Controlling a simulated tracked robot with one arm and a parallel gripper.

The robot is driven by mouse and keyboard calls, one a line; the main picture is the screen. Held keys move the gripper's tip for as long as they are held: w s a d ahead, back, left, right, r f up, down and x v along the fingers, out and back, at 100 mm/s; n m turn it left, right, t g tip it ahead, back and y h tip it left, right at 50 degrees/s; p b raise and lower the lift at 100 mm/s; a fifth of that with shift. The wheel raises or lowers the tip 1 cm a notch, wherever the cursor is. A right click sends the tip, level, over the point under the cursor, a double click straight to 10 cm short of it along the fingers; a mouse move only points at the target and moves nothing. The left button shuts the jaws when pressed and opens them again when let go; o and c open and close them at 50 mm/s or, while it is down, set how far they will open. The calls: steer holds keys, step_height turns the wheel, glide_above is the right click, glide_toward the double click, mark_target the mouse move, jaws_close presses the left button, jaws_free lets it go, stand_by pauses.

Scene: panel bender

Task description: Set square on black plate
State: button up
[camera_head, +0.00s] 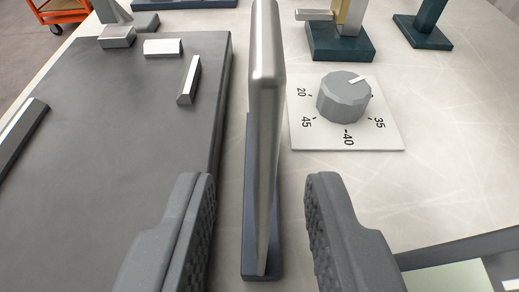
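What looks like the square (265,110) is a tall silver metal piece with rounded edges, seen nearly edge on. It stands upright on a narrow dark blue base (247,215) on the pale table. Whether the base is part of it I cannot tell. My gripper (259,200) is open, one finger on each side of the silver piece, with visible gaps on both sides. The black plate (110,170) is a large dark grey slab to the left, its right edge close beside the blue base.
Small metal blocks lie on the plate, including one near its right edge (189,80), and a dark bar (20,138) at the left. To the right is a dial (344,97) on a white numbered card. Blue-based fixtures (340,42) stand behind it. A grey-framed object (460,265) is at the lower right.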

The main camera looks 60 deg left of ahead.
steer(key=shift+x, duration=1.25)
jaws_close()
stand_by(0.5)
